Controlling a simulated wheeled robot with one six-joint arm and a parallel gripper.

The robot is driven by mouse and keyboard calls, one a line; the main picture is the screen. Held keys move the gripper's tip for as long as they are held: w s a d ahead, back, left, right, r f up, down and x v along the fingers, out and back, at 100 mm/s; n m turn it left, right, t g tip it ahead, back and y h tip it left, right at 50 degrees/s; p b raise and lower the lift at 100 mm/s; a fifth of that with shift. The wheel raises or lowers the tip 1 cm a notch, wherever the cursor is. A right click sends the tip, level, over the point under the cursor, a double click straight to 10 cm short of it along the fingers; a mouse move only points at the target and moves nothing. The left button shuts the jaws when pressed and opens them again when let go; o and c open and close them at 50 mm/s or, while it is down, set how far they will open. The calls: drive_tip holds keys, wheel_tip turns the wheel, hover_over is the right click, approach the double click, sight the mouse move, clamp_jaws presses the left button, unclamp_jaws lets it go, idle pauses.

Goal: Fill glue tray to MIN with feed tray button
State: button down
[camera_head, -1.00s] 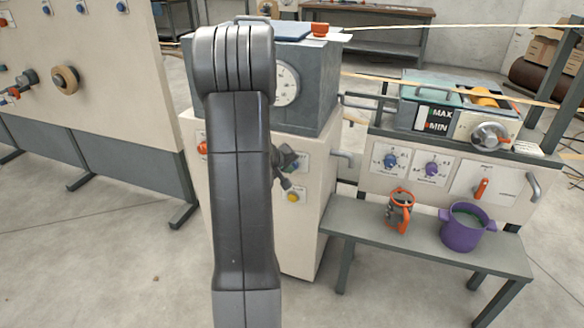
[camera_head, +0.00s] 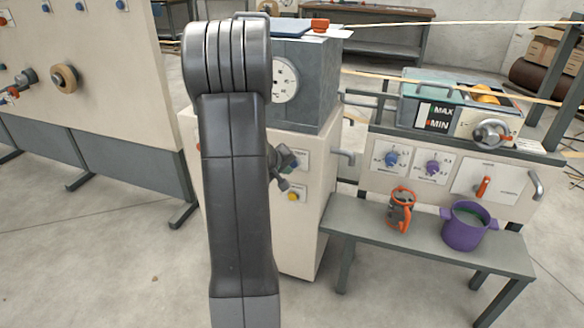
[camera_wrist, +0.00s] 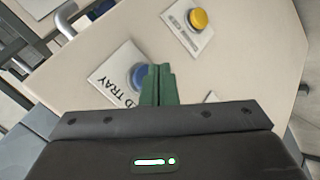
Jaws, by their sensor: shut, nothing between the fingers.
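In the wrist view the feed tray button is a blue round button (camera_wrist: 137,76) on a white plate whose visible lettering ends in "D TRAY". My gripper (camera_wrist: 158,72) has its green fingers shut and empty. The fingertips overlap the button's right side in this view; I cannot tell whether they touch it. The glue tray (camera_head: 425,88) sits on the right machine, with a gauge (camera_head: 436,117) marked MAX and MIN. The exact glue level is too small to read.
A yellow button (camera_wrist: 199,18) sits on a separate plate near the blue one. A grey bench (camera_head: 430,250) below the tray holds an orange-handled jug (camera_head: 401,212) and a purple pot (camera_head: 465,228). A handle (camera_head: 343,157) sticks out at the cabinet's right. Floor in front is open.

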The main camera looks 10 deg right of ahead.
drive_tip(key=shift+s+a+b, duration=0.7)
drive_tip(key=shift+s+b, duration=0.05)
drive_tip(key=shift+s, duration=0.3)
drive_tip(key=shift+s+a+b, duration=0.7)
drive_tip(key=shift+s, duration=0.35)
